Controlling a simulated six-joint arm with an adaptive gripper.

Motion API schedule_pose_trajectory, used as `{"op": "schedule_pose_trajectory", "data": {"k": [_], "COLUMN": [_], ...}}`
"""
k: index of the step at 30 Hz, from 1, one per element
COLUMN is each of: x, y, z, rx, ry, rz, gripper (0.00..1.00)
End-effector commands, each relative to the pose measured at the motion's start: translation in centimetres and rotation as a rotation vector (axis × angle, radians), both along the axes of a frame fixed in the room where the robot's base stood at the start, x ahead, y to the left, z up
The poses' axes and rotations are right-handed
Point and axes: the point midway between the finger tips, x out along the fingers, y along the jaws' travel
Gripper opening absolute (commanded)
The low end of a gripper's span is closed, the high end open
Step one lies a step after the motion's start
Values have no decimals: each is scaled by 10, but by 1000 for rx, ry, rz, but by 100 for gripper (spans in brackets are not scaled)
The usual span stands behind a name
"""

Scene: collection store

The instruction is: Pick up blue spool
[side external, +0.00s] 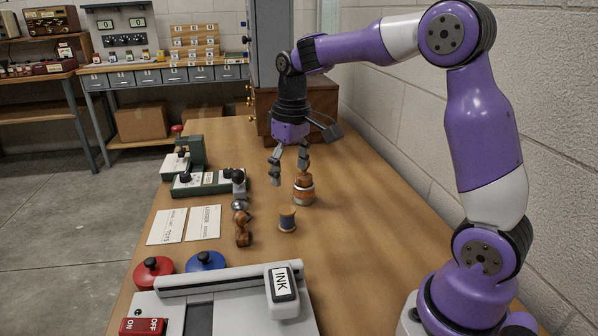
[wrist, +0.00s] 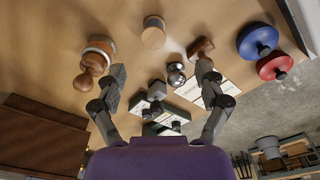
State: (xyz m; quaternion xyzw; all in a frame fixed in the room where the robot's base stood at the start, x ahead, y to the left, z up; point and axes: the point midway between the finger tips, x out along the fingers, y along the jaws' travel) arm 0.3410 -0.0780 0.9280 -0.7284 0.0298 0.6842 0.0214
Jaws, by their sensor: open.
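The blue spool (side external: 287,220) stands upright on the wooden table, with pale wooden ends and dark blue thread between them. In the wrist view its round wooden end (wrist: 153,36) shows near the top centre, beyond my fingertips; the thread is hardly visible there. My gripper (side external: 289,172) is open and empty above the table, farther back than the spool and pointing down. In the wrist view my gripper (wrist: 160,76) has its two fingers spread wide, with nothing between them in contact.
A brown wooden pot-like object with a knob (side external: 303,188) stands close behind the spool. Table to the right is clear.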

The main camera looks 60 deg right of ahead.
Motion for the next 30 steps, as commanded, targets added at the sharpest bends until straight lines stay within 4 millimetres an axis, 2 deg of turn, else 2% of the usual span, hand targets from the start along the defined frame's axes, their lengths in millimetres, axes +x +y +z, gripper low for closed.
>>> {"op": "schedule_pose_trajectory", "data": {"k": [1,6,13,20,27,30], "x": [6,15,15,15,17,17], "y": [-6,-16,-16,-15,-13,-13], "z": [-9,-26,-63,-85,-121,-127], "rx": [5,15,16,15,15,15], "ry": [25,63,67,66,65,64], "rz": [-5,-10,-10,-9,-9,-10], "gripper": [82,82,82,82,82,82]}}
